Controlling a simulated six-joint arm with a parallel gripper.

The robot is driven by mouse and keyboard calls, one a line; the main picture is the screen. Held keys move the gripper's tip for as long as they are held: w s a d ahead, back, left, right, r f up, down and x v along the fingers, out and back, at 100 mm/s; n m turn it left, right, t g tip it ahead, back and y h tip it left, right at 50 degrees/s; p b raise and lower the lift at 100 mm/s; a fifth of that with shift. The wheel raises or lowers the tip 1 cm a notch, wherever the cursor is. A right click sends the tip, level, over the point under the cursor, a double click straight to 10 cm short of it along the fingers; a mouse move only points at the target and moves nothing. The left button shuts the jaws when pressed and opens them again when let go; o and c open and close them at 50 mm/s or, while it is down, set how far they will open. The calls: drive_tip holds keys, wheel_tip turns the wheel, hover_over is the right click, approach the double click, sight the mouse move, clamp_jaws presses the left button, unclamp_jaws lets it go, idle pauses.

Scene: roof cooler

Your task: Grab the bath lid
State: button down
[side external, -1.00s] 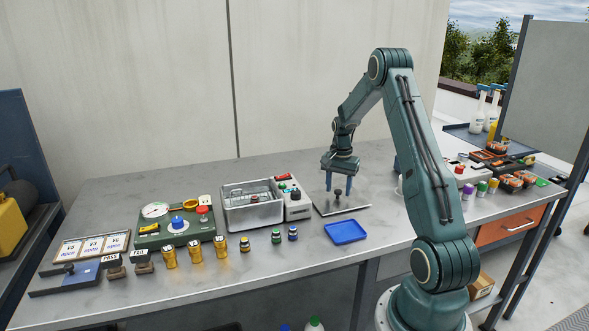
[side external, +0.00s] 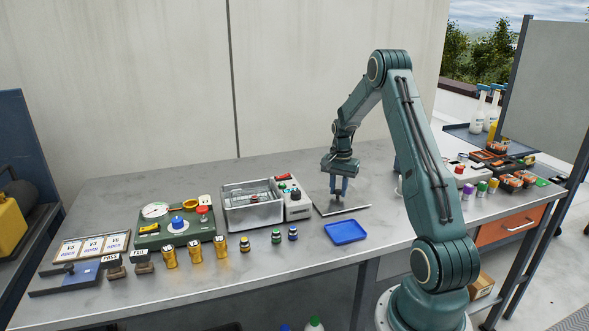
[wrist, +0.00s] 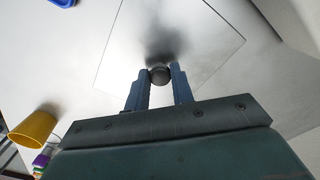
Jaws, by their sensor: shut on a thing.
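The bath lid (side external: 358,203) is a thin, flat metal plate with a dark round knob. It lies flat on the bench, to the right of the metal bath (side external: 252,213). My gripper (side external: 338,192) is over the lid, pointing down, with its blue fingers shut on the knob. The wrist view shows the knob (wrist: 160,75) between my two fingertips and the pale plate (wrist: 190,35) spread beyond it. The knob is mostly hidden by the fingers in the side view.
A blue tray (side external: 346,232) lies in front of the lid. A yellow cup (wrist: 35,130) shows in the wrist view. The bench behind the lid is clear.

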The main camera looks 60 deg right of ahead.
sight(338, 190)
wheel_tip(338, 190, up, 20)
idle(0.9)
